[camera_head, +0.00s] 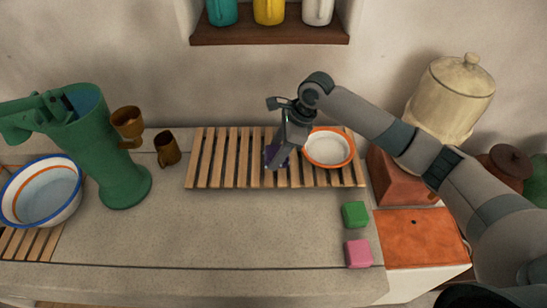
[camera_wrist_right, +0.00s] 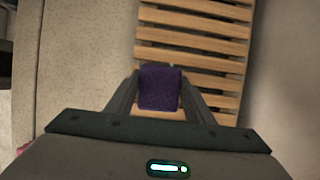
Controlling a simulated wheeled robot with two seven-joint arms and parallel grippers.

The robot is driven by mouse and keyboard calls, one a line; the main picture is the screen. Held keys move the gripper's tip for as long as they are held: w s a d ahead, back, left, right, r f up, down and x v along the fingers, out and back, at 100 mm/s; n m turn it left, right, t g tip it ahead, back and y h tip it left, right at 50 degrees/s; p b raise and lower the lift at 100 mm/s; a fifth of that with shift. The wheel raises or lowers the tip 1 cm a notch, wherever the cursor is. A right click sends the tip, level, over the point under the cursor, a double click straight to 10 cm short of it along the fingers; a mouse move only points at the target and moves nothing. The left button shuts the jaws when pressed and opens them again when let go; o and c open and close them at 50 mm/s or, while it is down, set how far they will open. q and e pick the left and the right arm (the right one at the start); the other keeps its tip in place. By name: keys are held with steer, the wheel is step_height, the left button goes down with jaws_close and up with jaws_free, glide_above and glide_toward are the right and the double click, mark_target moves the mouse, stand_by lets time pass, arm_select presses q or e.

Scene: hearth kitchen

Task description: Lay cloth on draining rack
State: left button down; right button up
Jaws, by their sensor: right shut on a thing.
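The wooden draining rack (camera_head: 222,158) lies on the counter below the wall niche, and its slats also show in the right wrist view (camera_wrist_right: 195,35). My right gripper (camera_head: 279,160) is over the middle of the rack. It is shut on a small dark purple cloth (camera_wrist_right: 159,88), which sits between the fingers in the right wrist view. In the head view the cloth (camera_head: 270,155) is mostly hidden by the gripper. I cannot tell whether the cloth touches the slats. My left gripper is not in view.
An orange-rimmed white bowl (camera_head: 328,148) is on the rack just right of the gripper. A green block (camera_head: 355,214) and a pink block (camera_head: 358,253) lie at the front right. A green pitcher (camera_head: 112,160), brown mugs (camera_head: 167,148) and a blue-rimmed bowl (camera_head: 42,190) are left. The counter's middle is clear.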

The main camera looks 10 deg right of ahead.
steer(key=shift+w+a+f, duration=0.25)
steer(key=shift+w+a, duration=0.05)
steer(key=shift+w, duration=0.1)
steer(key=shift+f, duration=0.1)
steer(key=shift+f+p, duration=0.7)
steer(key=shift+f, duration=1.2)
steer(key=o, duration=1.1)
steer(key=shift+f, duration=0.15)
steer(key=shift+o, duration=0.2)
